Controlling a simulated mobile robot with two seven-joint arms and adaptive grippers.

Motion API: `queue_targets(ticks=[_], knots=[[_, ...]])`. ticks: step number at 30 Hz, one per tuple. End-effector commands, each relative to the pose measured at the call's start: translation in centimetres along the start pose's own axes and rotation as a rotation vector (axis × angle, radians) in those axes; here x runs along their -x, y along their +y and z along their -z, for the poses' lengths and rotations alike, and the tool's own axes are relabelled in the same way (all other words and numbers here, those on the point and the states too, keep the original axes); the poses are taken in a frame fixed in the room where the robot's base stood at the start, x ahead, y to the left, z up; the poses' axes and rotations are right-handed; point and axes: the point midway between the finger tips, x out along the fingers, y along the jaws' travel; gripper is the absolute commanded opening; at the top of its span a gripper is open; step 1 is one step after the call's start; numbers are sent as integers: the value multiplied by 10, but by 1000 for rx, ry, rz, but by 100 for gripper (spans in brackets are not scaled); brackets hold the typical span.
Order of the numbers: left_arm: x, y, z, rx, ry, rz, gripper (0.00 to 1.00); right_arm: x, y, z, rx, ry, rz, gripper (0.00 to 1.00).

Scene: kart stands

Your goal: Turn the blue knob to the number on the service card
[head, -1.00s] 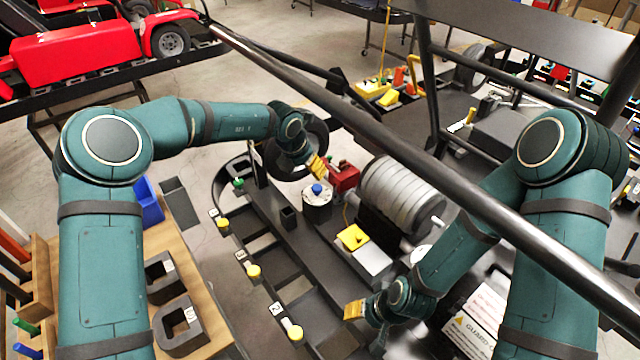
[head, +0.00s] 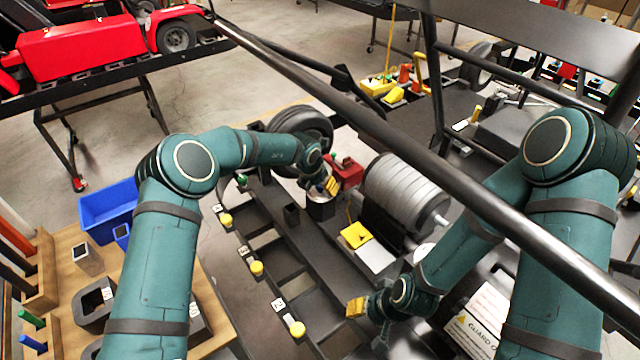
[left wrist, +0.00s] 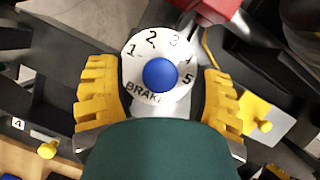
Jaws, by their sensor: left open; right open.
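The blue knob (left wrist: 160,75) sits on a round white dial (left wrist: 133,68) with numbers around its rim and the word BRAKE at the lower left. 1, 2, 3 and 5 are readable. In the head view the dial's canister (head: 320,207) stands on the dark kart frame, and my gripper hides the knob. My left gripper (head: 330,184) is open over the dial. In the left wrist view its yellow fingers (left wrist: 160,85) are on either side of the dial, apart from the knob. My right gripper (head: 357,307) is open and empty at lower middle. I cannot make out a service card.
A red block (head: 347,172) is close behind the dial. A ribbed grey cylinder (head: 405,192) and a yellow plate (head: 355,235) are to its right. Several yellow knobs (head: 257,268) line the left rail. A long black bar (head: 400,150) crosses above.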

Motion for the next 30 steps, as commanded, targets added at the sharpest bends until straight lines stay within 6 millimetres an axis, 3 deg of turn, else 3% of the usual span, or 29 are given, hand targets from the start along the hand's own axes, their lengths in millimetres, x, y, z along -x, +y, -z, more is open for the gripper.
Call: queue_targets(ticks=[3,9,23,30], knots=[[0,0,0,0,0,0,68,0,0,0,0,0,0,47],[0,0,0,0,0,0,0,0,0,0,0,0,0,47],[0,-1,0,15,0,-6,0,0,0,0,0,0,0,47],[0,-2,0,107,-1,-45,0,0,0,0,0,0,0,47]])
